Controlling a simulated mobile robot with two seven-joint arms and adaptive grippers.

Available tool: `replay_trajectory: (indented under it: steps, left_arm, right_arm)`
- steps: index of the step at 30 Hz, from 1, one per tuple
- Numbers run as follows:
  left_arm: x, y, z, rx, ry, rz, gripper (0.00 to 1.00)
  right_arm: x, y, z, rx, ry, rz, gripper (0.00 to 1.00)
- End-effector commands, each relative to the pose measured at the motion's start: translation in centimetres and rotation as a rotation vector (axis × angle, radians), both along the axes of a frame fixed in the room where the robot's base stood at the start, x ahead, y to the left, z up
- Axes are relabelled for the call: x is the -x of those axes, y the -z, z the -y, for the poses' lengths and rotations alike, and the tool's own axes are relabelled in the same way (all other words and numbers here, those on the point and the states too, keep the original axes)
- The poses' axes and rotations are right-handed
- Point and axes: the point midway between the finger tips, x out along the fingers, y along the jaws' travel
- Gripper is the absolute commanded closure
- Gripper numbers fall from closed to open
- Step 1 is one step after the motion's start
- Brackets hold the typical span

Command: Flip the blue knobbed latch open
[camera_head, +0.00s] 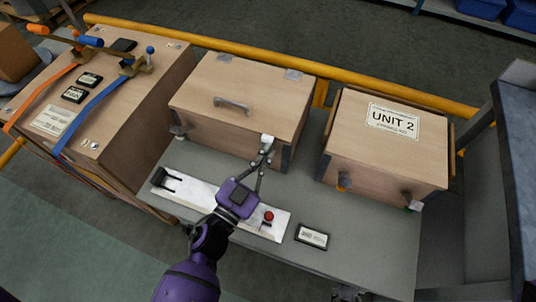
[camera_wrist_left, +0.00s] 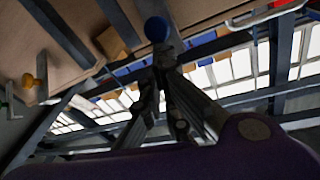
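The blue knob (camera_wrist_left: 156,29) of the latch shows in the left wrist view, just beyond my left fingertips (camera_wrist_left: 165,58). I cannot tell whether they touch it. In the head view my left gripper (camera_head: 267,153) reaches the front of the middle wooden crate (camera_head: 240,95), near its right front corner. Its fingers come together at the tips, with nothing visible between them. A pale metal fitting (camera_head: 268,139) sits at the crate's edge just above the tips. The blue knob cannot be made out in the head view. My right gripper is not in view.
A white panel with a red button (camera_head: 269,216) lies under my left arm. A small label plate (camera_head: 312,236) is on the grey table (camera_head: 370,235).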

Motion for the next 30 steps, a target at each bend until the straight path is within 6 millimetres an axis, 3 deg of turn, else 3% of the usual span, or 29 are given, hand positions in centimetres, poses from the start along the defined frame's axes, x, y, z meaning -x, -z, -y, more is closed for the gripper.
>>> replay_trajectory:
  steps: [1, 7, 15, 18, 24, 30]
  left_arm:
    - [0.5, 1.8, -0.1, 0.011, -0.003, 0.015, 1.00]
    - [1.4, 2.6, -0.4, 0.051, -0.003, 0.146, 1.00]
    - [2.4, 3.7, -0.7, 0.103, -0.001, 0.311, 1.00]
    - [2.7, 4.0, -0.8, 0.121, -0.001, 0.365, 1.00]
    - [3.1, 4.4, -1.0, 0.128, 0.000, 0.390, 1.00]
    - [3.3, 4.8, -1.1, 0.125, -0.001, 0.389, 1.00]
  right_arm:
    - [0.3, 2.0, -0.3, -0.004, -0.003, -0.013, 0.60]
    - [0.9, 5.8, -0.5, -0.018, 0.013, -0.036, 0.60]
    - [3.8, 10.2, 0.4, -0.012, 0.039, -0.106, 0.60]
    - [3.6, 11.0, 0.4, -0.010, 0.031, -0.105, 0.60]
    - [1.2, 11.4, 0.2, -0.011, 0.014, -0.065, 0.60]
    - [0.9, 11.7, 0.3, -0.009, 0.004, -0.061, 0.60]
